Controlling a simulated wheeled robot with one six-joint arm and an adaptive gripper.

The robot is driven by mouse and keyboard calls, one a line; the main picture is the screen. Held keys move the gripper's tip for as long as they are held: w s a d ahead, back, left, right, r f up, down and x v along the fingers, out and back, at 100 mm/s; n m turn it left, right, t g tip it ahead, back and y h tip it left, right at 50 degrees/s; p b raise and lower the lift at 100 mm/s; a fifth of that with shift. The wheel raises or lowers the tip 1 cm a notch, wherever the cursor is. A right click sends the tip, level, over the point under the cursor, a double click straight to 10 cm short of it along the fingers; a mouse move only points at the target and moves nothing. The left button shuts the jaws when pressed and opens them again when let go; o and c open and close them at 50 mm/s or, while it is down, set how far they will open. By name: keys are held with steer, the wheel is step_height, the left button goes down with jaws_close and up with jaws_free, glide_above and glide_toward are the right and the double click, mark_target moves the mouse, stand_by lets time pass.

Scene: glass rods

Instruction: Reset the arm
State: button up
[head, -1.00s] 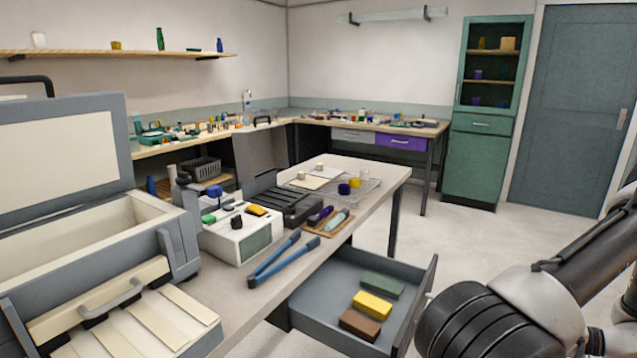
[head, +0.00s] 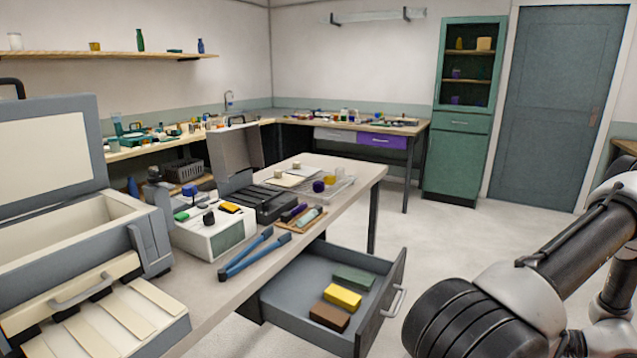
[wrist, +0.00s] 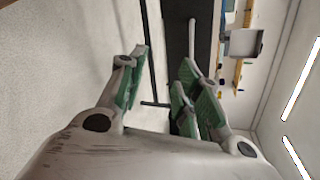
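My gripper (wrist: 165,82) shows in the wrist view with its green-padded fingers spread apart. Nothing is held between them. In the head view only links of my arm show, at the lower right, and the gripper itself is out of frame. The arm is to the right of the open drawer (head: 283,318), with a gap of floor between them in the picture.
The table (head: 345,170) holds a pair of blue tongs (head: 250,258), a white device (head: 195,240) and a dark case (head: 262,205). The drawer juts out with green, yellow and brown blocks. Floor (head: 440,235) toward the green cabinet (head: 455,165) is clear.

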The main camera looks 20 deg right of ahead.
steer(key=w+a+r+n+g+h, duration=0.1)
steer(key=a+r+g+h, duration=0.2)
steer(key=r, duration=0.4)
steer(key=w+a+r+n+g, duration=0.1)
steer(key=a+r+g, duration=0.2)
steer(key=r+g, duration=0.3)
steer(key=a+r+n+g+h, duration=0.1)
steer(key=a+r+g+h, duration=0.2)
steer(key=r, duration=0.5)
steer(key=w+a+r+n+t+h, duration=0.2)
steer(key=a+r+n, duration=0.3)
steer(key=a+r, duration=0.3)
steer(key=w+a+r+n+t+h, duration=0.1)
steer(key=w+a+r+n+t, duration=0.2)
steer(key=a+r+n, duration=0.3)
steer(key=a+r, duration=0.2)
steer(key=a, duration=0.3)
steer(key=shift+w+r+t+h, duration=0.15)
steer(key=shift+r+t+h, duration=0.05)
steer(key=shift+t+h, duration=0.2)
